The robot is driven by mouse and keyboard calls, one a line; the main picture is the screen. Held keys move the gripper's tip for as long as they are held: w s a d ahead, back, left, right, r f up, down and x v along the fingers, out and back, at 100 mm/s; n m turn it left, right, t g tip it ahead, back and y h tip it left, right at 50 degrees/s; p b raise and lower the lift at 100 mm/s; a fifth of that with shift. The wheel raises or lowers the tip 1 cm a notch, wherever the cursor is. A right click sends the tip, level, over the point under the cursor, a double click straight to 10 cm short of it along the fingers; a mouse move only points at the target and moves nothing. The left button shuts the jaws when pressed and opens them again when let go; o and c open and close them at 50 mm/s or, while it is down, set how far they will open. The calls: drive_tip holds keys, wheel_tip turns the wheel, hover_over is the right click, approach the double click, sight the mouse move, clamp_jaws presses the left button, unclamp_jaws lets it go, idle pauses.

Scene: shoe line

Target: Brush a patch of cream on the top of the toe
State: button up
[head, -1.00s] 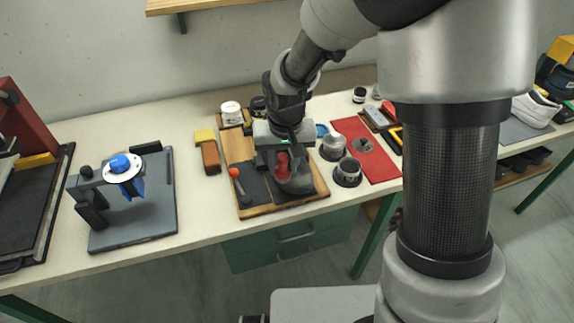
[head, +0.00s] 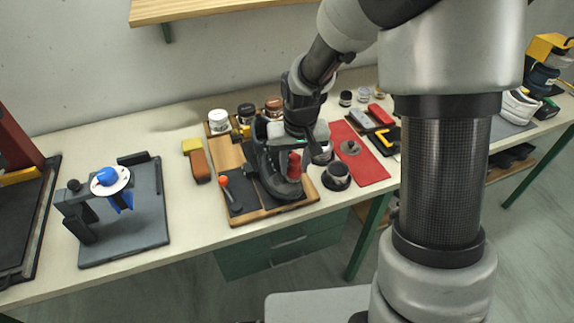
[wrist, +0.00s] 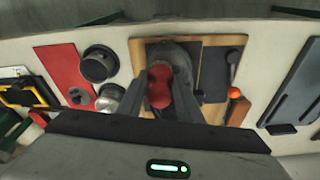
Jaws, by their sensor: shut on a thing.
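A dark grey shoe (head: 268,172) lies on the wooden board, its toe toward the front edge of the table. My gripper (head: 294,156) is above the toe end, shut on a red-handled tool, likely the brush (head: 294,166). In the wrist view the red handle (wrist: 159,88) sits between the two fingers, with the dark shoe (wrist: 180,50) beneath and behind it. The brush's lower end is hidden, so I cannot tell whether it touches the toe. Cream on the toe cannot be made out.
The wooden board (head: 226,156) bears a white-lidded jar (head: 218,121), other jars and an orange-tipped tool (head: 226,184). A red mat (head: 368,168) and a dark cup (head: 336,176) lie to the right. A clamp stand (head: 150,225) is at left.

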drive_tip(key=shift+s+a+f+b, duration=0.15)
drive_tip(key=shift+a+b, duration=0.1)
drive_tip(key=shift+a, duration=0.2)
drive_tip(key=shift+s+a+f+b, duration=0.15)
drive_tip(key=shift+a+b, duration=0.1)
drive_tip(key=shift+a, duration=0.2)
drive_tip(key=a, duration=0.2)
drive_tip(key=s+a, duration=0.1)
drive_tip(key=a, duration=0.1)
drive_tip(key=shift+r, duration=0.3)
idle(0.6)
wheel_tip(320, 180, up, 6)
drive_tip(key=s+p, duration=0.2)
drive_tip(key=p, duration=0.1)
drive_tip(key=shift+s+d+f, duration=0.2)
drive_tip(key=shift+d+f, duration=0.05)
drive_tip(key=shift+d, duration=0.15)
